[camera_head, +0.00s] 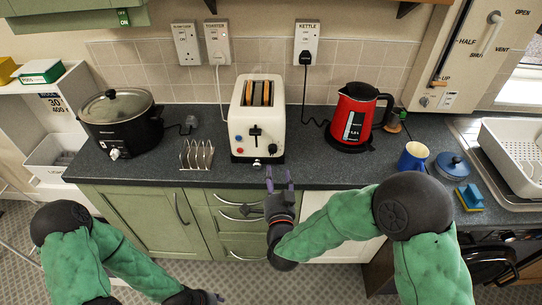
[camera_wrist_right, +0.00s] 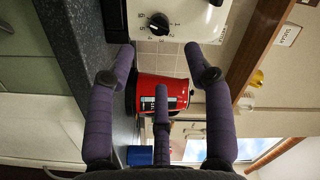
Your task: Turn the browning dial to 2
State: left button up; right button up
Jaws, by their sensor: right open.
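The cream toaster (camera_head: 242,112) stands on the dark worktop against the tiles, with brown slices in its slots. Its browning dial (camera_head: 257,163) is low on the front face. In the right wrist view, the black dial (camera_wrist_right: 159,22) is near the top, with small numbers around it; I cannot read its setting surely. My right gripper (camera_head: 280,170) is open and empty, just in front of the worktop edge and slightly right of the dial. Its spread fingers (camera_wrist_right: 158,54) point toward the toaster front, apart from the dial. My left gripper (camera_head: 203,298) is low at the bottom edge; its fingers are unclear.
A toast rack (camera_head: 196,155) and a black slow cooker (camera_head: 120,120) stand left of the toaster. A red kettle (camera_head: 353,116) stands right of it, with a blue mug (camera_head: 412,156) farther right.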

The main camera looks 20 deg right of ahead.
aim_at(273, 150)
jog(key=w, duration=0.3)
jog(key=w+d+b, duration=0.1)
jog(key=w, duration=0.2)
jog(key=w+d, duration=0.1)
jog(key=w, duration=0.2)
jog(key=shift+w+f+b, duration=0.1)
jog(key=shift+w+b, duration=0.25)
jog(key=shift+w, duration=0.05)
jog(key=shift+a, duration=0.1)
grip_shut()
